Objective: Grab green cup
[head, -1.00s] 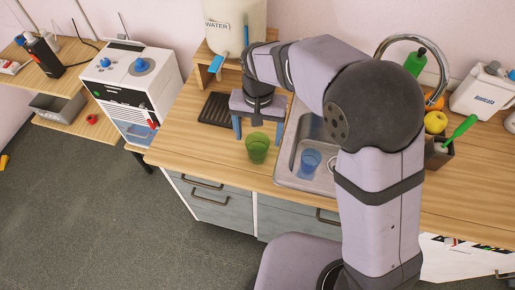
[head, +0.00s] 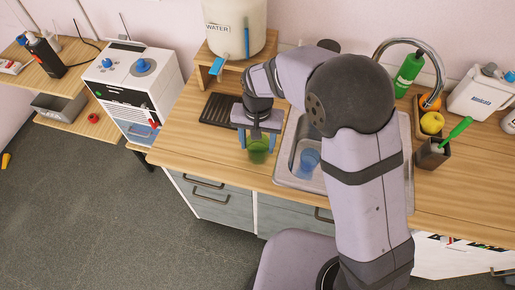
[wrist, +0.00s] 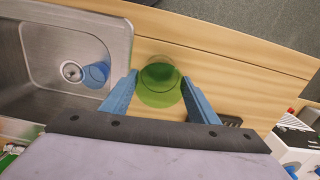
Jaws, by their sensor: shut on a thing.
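The green cup (head: 258,147) is a see-through green tumbler standing on the wooden counter, left of the sink. It also shows in the wrist view (wrist: 160,84). My gripper (head: 259,143) is over the cup with one blue finger on each side of it. In the wrist view my gripper (wrist: 159,90) has the cup between its fingertips, shut on it. The cup looks upright.
A blue cup (head: 307,161) stands in the metal sink (head: 283,172) right of my gripper. A black drain tray (head: 220,109) and water tank (head: 236,30) are behind at the left. A faucet (head: 440,68) arches at the back right. The front-left counter is clear.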

